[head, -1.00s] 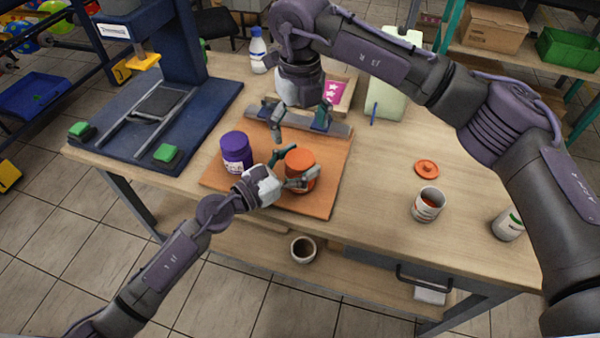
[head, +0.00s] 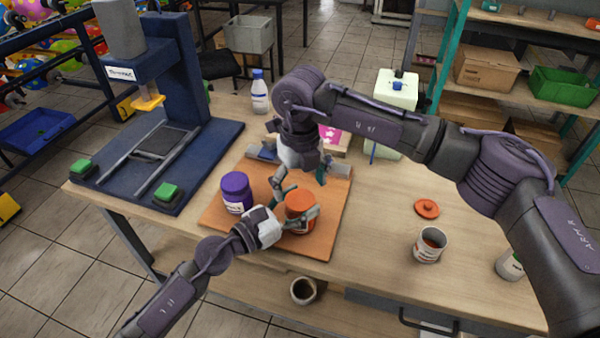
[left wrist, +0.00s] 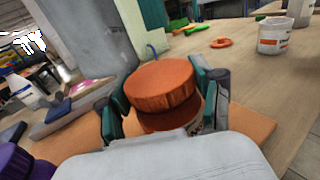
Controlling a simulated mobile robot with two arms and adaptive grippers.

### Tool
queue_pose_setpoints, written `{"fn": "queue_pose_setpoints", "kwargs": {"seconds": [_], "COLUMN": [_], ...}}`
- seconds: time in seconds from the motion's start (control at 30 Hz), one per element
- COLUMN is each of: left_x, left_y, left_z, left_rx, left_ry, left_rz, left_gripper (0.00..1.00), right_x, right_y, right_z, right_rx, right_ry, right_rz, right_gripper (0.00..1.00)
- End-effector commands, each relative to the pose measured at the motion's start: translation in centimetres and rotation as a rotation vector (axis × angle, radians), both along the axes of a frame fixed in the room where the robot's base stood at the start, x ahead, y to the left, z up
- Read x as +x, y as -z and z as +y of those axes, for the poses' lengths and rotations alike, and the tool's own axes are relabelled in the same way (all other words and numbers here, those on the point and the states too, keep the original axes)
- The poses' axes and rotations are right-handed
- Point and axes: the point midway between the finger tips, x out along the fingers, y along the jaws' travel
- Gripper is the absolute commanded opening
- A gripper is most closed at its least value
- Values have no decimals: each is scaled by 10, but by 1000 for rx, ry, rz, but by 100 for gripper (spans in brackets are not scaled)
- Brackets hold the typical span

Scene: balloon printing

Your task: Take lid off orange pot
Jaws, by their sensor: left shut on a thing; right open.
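The orange pot (head: 300,226) stands on the wooden board, with its orange lid (head: 300,200) on top. My left gripper (head: 298,220) is shut around the pot from the front left. In the left wrist view, the lid (left wrist: 160,84) and pot body (left wrist: 176,121) show between its fingers (left wrist: 162,108). My right gripper (head: 299,187) is open and points down just above and behind the lid, with its fingers spread. Whether it touches the lid cannot be told.
A purple pot (head: 236,193) stands left of the orange pot on the wooden board (head: 336,215). A loose orange lid (head: 427,209) and an open cup-like pot (head: 430,245) are at right. The blue press (head: 190,75) fills the left side.

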Motion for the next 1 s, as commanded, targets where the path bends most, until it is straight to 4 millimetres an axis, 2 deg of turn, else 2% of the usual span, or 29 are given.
{"fn": "queue_pose_setpoints", "kwargs": {"seconds": [0.1, 0.23, 0.6, 0.9, 0.97, 1.0], "left_x": [0, 0, 0, 0, 0, 0], "left_y": [0, 0, 0, 0, 0, 0], "left_z": [0, 0, 0, 0, 0, 0], "left_rx": [0, 0, 0, 0, 0, 0], "left_ry": [0, 0, 0, 0, 0, 0], "left_rz": [0, 0, 0, 0, 0, 0], "left_gripper": [0, 0, 0, 0, 0, 0], "right_x": [0, 0, 0, 0, 0, 0], "right_y": [17, 29, 34, 34, 34, 34], "right_z": [0, 0, 0, 0, 0, 0], "right_rx": [0, 1, 0, 0, 0, 0], "right_ry": [1, 1, 0, 0, 0, -1], "right_rz": [2, 0, 0, 0, 0, 0], "right_gripper": [88, 88, 87, 37, 27, 25]}}
